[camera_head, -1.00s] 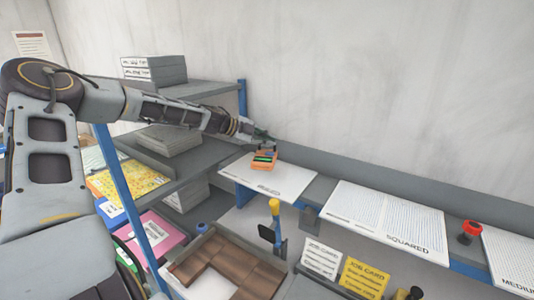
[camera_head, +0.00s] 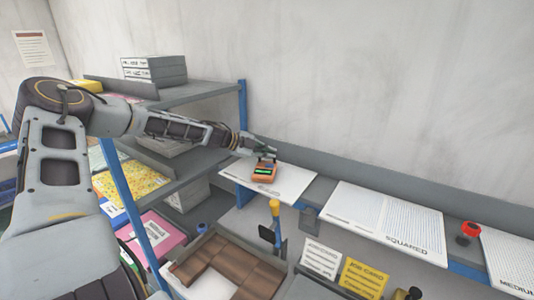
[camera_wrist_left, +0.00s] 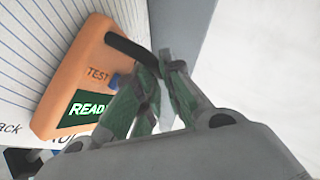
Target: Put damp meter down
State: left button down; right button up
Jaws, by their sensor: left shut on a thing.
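The damp meter (camera_head: 264,173) is an orange box with a lit green screen. It is at the left end of the white lined sheet (camera_head: 294,184) on the back ledge; whether it touches the sheet is unclear. In the left wrist view the meter (camera_wrist_left: 82,78) shows the word TEST, a blue button, a dark bar and part of a READY text. My left gripper (camera_head: 268,156) reaches in from the left and is shut on the meter at its upper edge. The green fingers (camera_wrist_left: 155,95) hide part of it. My right gripper is not in view.
A grey shelf rack with a blue post (camera_head: 242,102) stands left of the meter. Right of it are a sheet marked SQUARED (camera_head: 385,222) and a red-topped item (camera_head: 469,231). Below are a yellow-handled tool (camera_head: 275,208), a brown piece (camera_head: 225,265) and job cards (camera_head: 362,278).

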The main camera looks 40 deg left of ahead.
aim_at(260, 166)
pick_arm(q)
jog(key=c, duration=1.5)
grip_release()
jog(key=shift+c, duration=0.2)
jog(key=shift+s+r, duration=0.15)
jog(key=shift+s, duration=0.1)
jog(key=shift+v, duration=1.35)
jog(key=b+v, duration=0.1)
jog(key=v, duration=0.7)
jog(key=shift+s+a+b, duration=0.15)
jog(key=shift+s+b, duration=0.15)
jog(key=shift+b, duration=0.1)
